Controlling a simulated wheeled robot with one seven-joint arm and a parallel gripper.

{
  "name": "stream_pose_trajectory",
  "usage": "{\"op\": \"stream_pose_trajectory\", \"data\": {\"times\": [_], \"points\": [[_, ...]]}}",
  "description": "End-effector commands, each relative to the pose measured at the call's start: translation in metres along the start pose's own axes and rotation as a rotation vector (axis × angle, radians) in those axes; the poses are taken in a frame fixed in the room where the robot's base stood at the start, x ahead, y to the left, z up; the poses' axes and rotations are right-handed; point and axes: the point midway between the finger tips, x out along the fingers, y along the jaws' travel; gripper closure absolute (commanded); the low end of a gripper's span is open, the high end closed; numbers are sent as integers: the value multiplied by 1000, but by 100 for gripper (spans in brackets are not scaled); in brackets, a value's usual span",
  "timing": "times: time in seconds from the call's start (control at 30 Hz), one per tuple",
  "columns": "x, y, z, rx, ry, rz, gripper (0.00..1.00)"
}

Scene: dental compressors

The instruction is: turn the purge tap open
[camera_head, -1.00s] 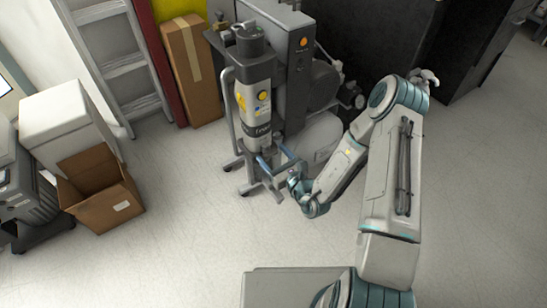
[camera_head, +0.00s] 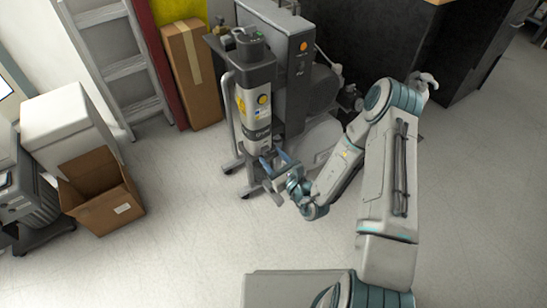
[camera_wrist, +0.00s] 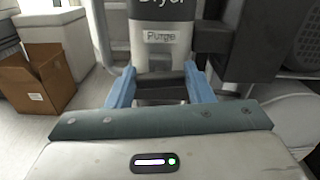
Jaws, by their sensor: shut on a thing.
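The purge tap (camera_wrist: 160,88) shows in the wrist view as a dark part at the foot of the dryer, below a "Purge" label (camera_wrist: 160,37). Its handle is largely hidden, so I cannot tell how far it is turned. The dryer (camera_head: 256,95) is an upright grey and white column in the head view. My gripper (camera_head: 273,160) is at its lower end, with its blue fingers on either side of the tap. The fingers (camera_wrist: 160,85) are shut on the tap in the wrist view, though the contact itself is hard to see.
The compressor cabinet (camera_head: 297,70) stands beside the dryer, with a white tank (camera_head: 320,138) at the right. An open cardboard box (camera_head: 105,190) is on the floor at left. A tall carton (camera_head: 193,75) and a ladder (camera_head: 118,60) stand behind. The floor in front is clear.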

Motion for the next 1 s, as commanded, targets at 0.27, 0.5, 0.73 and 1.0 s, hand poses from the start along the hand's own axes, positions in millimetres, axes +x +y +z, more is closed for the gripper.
{"op": "stream_pose_trajectory", "data": {"times": [0.27, 0.5, 0.73, 1.0], "points": [[-1, 2, 2, -230, 4, 3, 76], [-1, 3, 0, -458, 5, 3, 76], [-1, 4, -1, -678, 4, 4, 76], [-1, 5, -3, -934, 4, 4, 76]]}}
